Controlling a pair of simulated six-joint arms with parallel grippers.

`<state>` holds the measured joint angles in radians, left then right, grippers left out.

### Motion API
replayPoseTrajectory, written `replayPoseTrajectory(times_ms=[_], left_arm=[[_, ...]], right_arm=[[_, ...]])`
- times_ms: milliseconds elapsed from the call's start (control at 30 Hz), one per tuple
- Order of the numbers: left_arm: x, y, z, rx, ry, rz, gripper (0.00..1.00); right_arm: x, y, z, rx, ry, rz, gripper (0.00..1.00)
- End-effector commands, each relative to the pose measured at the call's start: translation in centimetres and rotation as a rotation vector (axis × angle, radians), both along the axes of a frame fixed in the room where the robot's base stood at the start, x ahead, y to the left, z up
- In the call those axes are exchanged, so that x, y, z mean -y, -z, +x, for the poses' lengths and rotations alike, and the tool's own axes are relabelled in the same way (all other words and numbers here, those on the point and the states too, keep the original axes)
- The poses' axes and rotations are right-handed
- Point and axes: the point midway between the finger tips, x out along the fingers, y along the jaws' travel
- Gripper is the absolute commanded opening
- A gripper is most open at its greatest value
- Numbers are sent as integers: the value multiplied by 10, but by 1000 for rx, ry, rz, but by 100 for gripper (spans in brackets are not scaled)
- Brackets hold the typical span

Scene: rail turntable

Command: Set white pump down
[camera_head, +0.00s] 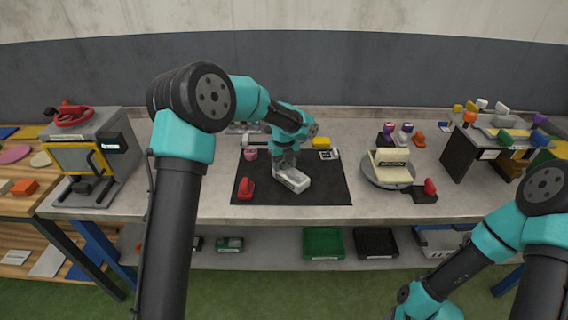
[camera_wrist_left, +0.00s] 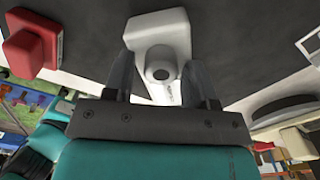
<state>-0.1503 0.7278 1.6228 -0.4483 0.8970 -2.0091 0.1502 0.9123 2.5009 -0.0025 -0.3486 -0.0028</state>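The white pump (camera_head: 292,180) is at the black mat's middle and looks upright on it. In the left wrist view the pump (camera_wrist_left: 160,35) shows a blocky base and a round post with a spout pointing toward my gripper. My left gripper (camera_head: 287,163) is right over the pump. In the left wrist view its fingers (camera_wrist_left: 158,65) stand apart on both sides of the post, with gaps visible, so it looks open. Whether a fingertip touches the base is hard to tell. My right arm is at the lower right; its gripper is out of view.
On the black mat (camera_head: 325,193) a red part (camera_head: 246,188) stands left of the pump and a pink one (camera_head: 250,154) behind it. A round turntable (camera_head: 389,170) stands to the right. The mat's front right is clear.

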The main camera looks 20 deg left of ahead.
Motion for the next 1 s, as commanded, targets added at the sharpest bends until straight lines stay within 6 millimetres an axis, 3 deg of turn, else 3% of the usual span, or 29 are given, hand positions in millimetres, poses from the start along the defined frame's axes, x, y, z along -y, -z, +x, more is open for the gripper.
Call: replayPoseTrajectory(times_ms=[467, 1000], left_arm=[[0, -10, 1, 4, 1, 0, 56], [0, -101, 0, 3, 0, -1, 56]], right_arm=[[0, 0, 0, 0, 0, 0, 43], [0, 0, 0, 0, 0, 0, 43]])
